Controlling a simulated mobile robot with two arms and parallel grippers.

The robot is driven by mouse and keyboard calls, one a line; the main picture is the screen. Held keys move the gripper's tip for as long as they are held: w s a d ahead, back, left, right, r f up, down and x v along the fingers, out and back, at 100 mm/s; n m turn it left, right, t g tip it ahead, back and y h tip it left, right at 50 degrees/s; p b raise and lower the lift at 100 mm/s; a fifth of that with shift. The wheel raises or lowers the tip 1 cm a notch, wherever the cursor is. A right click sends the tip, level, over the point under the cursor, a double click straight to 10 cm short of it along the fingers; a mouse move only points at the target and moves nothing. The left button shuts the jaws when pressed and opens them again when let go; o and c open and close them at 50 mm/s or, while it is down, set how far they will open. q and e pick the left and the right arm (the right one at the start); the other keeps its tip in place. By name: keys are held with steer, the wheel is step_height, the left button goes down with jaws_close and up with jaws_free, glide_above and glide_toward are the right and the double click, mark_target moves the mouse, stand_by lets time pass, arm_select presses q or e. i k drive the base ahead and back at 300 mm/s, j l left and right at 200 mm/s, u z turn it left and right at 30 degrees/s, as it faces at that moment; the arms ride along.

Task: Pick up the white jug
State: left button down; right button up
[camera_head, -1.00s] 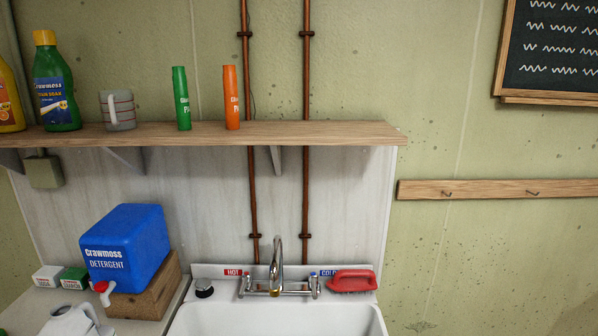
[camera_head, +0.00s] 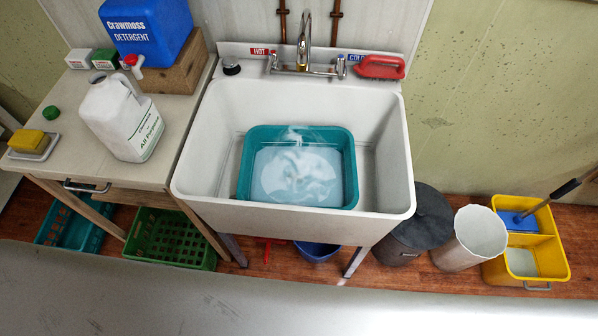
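The white jug (camera_head: 107,116) stands upright on the pale counter left of the sink. It has a moulded handle on its upper part and a label reading "All Purpose" on its right side. A green cap (camera_head: 51,112) lies apart on the counter to its left. Neither of my grippers is in view, and nothing is touching the jug.
The blue detergent container (camera_head: 150,33) with a red tap sits on a wooden block (camera_head: 173,72) behind the jug. A yellow sponge on a dish (camera_head: 34,156) lies at left. The sink (camera_head: 190,182), holding a teal basin (camera_head: 247,203), is to the right. Counter between cap and sponge is clear.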

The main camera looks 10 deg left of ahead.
mark_target(129, 125)
steer(key=u, duration=1.35)
steer(key=z, duration=1.2)
steer(key=l+u, duration=0.2)
steer(key=l, duration=0.3)
steer(key=k+l+u, duration=0.2)
steer(key=l, duration=0.3)
steer(key=l+u, duration=0.15)
steer(key=l, duration=0.35)
steer(key=k, duration=0.05)
